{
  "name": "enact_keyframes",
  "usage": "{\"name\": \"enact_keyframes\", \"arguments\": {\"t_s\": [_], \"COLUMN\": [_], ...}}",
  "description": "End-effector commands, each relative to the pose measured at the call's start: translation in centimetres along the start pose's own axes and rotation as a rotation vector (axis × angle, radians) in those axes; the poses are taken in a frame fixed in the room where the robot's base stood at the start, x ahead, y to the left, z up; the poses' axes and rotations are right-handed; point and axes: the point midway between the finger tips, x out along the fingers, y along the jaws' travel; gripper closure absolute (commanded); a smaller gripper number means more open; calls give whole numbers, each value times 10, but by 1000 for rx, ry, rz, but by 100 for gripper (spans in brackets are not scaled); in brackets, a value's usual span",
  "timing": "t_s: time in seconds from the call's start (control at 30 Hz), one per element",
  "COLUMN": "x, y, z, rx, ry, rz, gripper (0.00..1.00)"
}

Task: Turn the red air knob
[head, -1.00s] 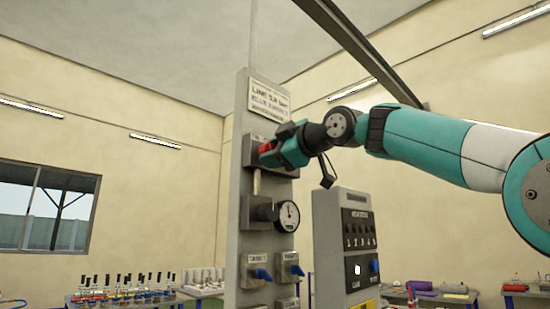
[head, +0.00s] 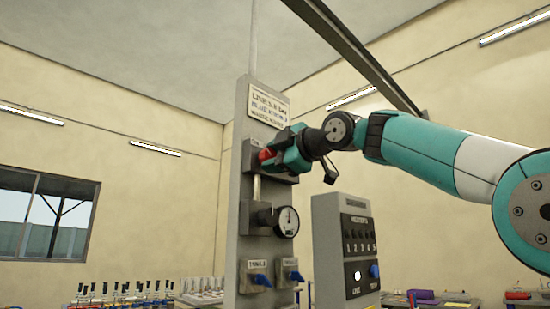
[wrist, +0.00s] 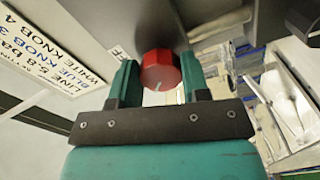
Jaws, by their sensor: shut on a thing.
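The red air knob (wrist: 160,70) sits at the top of the grey upright panel (head: 231,215), and a bit of its red shows in the head view (head: 266,155). It has a pale line on its face. My gripper (wrist: 158,78) has one finger on each side of the knob and is shut on it. In the head view my gripper (head: 280,155) reaches the panel from the right and hides most of the knob.
Below the knob are a round gauge (head: 288,222) and two blue-handled valves (head: 262,280). A label plate (head: 268,106) is above. A grey control box (head: 345,245) stands to the right. Benches with small parts (head: 130,293) are behind.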

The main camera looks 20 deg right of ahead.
Motion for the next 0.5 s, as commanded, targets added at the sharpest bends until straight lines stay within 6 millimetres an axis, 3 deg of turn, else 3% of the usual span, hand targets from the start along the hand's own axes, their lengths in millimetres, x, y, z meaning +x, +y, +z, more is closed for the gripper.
{"name": "enact_keyframes", "arguments": {"t_s": [0.03,0.07,0.13,0.5], "x": [0,0,0,-4], "y": [0,0,0,0], "z": [0,0,0,0], "rx": [-2,-2,-1,-1], "ry": [-1,-1,-1,0], "rz": [-1,-1,-1,1], "gripper": [81,51,35,32]}}
